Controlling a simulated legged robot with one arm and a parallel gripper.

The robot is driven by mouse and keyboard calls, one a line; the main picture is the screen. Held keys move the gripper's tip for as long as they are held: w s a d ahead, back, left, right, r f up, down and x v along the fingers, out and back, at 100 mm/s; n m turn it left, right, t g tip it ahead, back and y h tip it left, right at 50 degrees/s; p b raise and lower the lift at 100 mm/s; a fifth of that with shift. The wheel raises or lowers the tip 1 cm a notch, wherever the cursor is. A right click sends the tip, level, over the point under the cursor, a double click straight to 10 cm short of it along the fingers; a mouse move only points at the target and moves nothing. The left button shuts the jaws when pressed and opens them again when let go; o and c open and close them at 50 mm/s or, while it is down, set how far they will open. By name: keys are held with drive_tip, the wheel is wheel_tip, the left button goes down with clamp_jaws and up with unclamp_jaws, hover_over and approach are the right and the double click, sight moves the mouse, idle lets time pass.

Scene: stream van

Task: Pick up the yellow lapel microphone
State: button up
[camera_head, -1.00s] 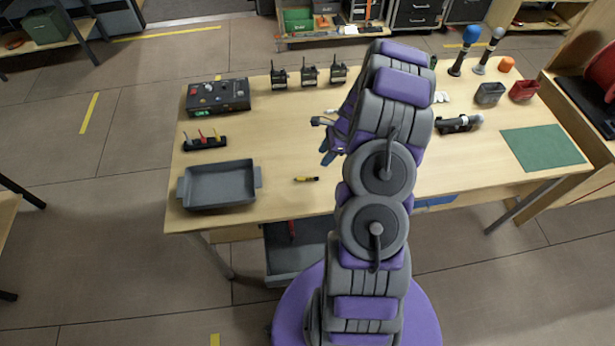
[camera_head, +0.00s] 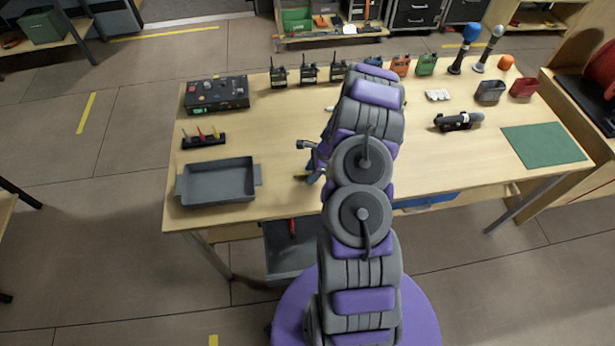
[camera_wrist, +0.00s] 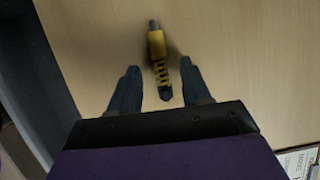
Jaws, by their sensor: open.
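The yellow lapel microphone (camera_wrist: 157,46) lies on the wooden table in the wrist view. I cannot tell how high the fingers are above the table. In the head view my arm hides most of the microphone; a small yellow bit (camera_head: 302,202) shows beside the arm.
A grey tray (camera_head: 218,205) stands to the left on the table (camera_head: 275,130). Behind it are a small rack (camera_head: 203,139) of coloured items and a control box (camera_head: 217,92). Radios (camera_head: 308,74) stand along the back edge. A green mat (camera_head: 545,146) lies at the right.

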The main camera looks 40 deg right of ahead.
drive_tip(key=shift+d, duration=0.1)
drive_tip(key=shift+d, duration=0.2)
drive_tip(key=c, duration=0.4)
clamp_jaws()
